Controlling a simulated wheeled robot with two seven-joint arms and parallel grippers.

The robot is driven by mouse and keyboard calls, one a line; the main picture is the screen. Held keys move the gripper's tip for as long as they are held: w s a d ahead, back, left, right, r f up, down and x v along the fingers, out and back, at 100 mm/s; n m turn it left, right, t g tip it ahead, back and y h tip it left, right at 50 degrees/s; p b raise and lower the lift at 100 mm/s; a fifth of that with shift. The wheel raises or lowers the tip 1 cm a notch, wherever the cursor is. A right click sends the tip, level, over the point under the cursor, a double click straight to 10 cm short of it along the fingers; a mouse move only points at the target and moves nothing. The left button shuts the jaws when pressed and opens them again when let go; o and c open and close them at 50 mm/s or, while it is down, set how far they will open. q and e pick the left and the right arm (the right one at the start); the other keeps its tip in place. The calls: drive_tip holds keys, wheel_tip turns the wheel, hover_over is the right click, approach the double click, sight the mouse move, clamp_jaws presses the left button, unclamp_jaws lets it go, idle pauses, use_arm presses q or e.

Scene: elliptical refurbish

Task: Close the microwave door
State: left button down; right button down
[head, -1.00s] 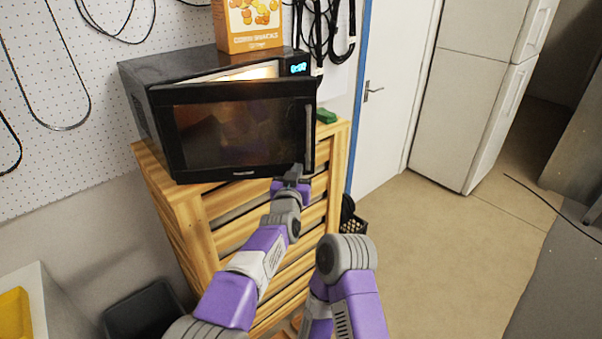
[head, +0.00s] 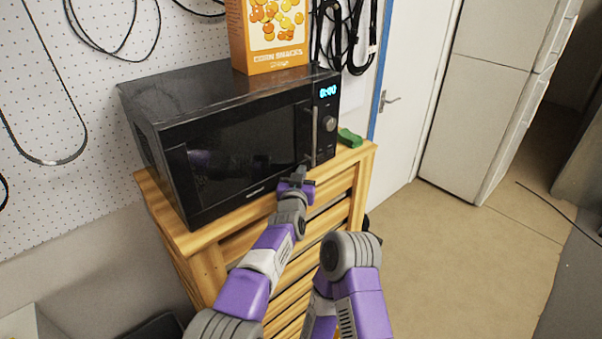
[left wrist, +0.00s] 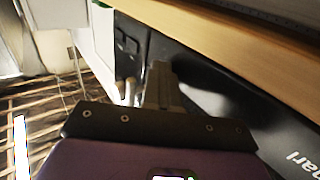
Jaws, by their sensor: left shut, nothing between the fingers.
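The black microwave (head: 225,95) sits on top of the slatted wooden cabinet. Its dark door (head: 235,155) lies flush or nearly flush against the front, with no lit gap showing along its top edge. The door's vertical handle (head: 314,137) is near its right side. My left gripper (head: 299,174) is shut and empty at the door's lower right, close to or touching it. In the left wrist view, the shut fingers (left wrist: 158,82) are against or just in front of the black door face (left wrist: 225,100). My right gripper is out of view; only part of that arm shows.
An orange corn snacks box (head: 268,35) stands on the microwave. A green object (head: 349,138) lies on the wooden cabinet (head: 345,165) right of the microwave. Black cables (head: 345,35) hang behind. The floor (head: 450,250) to the right is open.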

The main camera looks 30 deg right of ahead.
use_arm(q)
drive_tip(key=shift+w+a+r, duration=0.15)
drive_tip(key=shift+r, duration=0.25)
drive_tip(key=shift+a+f, duration=0.1)
drive_tip(key=shift+a, duration=0.05)
drive_tip(key=shift+s+a+b, duration=0.25)
drive_tip(key=shift+s+b, duration=0.1)
drive_tip(key=shift+s, duration=0.05)
drive_tip(key=b+v, duration=0.1)
drive_tip(key=v, duration=0.5)
drive_tip(key=shift+s+f, duration=0.25)
drive_tip(key=shift+s, duration=0.15)
drive_tip(key=shift+d+f, duration=0.1)
